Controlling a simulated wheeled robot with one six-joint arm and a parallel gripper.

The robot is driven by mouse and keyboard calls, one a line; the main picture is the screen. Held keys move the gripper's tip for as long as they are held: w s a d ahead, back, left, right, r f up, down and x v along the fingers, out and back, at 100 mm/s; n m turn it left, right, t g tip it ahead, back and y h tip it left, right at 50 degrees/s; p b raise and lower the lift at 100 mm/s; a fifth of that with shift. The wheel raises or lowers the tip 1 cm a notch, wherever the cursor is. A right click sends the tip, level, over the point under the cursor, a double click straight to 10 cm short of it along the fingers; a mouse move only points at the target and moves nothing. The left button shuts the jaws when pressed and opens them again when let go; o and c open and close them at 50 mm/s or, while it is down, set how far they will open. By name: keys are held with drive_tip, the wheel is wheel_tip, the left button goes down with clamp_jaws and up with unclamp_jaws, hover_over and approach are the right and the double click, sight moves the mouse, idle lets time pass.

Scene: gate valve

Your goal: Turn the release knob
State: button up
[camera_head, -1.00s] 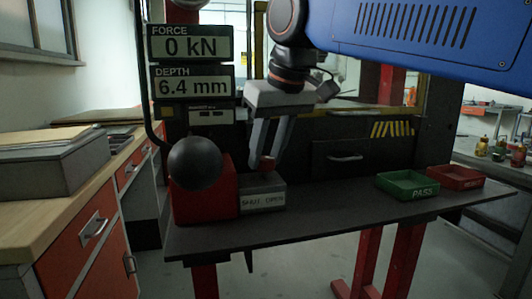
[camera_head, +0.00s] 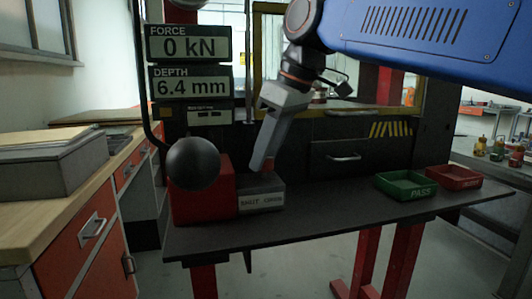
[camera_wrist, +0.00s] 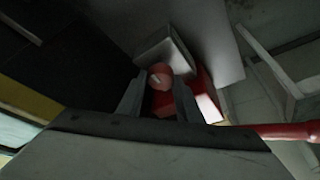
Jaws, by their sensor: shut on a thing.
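The release knob is a small red round knob (camera_wrist: 160,77) with a pale mark on its face, on top of a grey block (camera_head: 262,194) labelled for shut and open. In the wrist view it sits between my two fingertips. My gripper (camera_head: 262,162) comes down onto it from above, tilted, and is shut on the knob. In the head view the fingers mostly hide the knob. A red box (camera_head: 205,203) stands directly left of the grey block, with a black ball (camera_head: 193,164) in front of it.
Displays above read force 0 kN (camera_head: 189,43) and depth 6.4 mm (camera_head: 190,86). A green PASS tray (camera_head: 407,186) and a red tray (camera_head: 454,177) lie at the right of the dark bench (camera_head: 330,215). The bench middle is clear. A drawer cabinet (camera_head: 90,235) stands left.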

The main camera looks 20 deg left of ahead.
drive_tip(key=o, duration=1)
drive_tip(key=shift+o, duration=0.2)
drive_tip(key=v, duration=1.7)
drive_tip(key=shift+r, duration=0.2)
drive_tip(key=shift+d, duration=0.1)
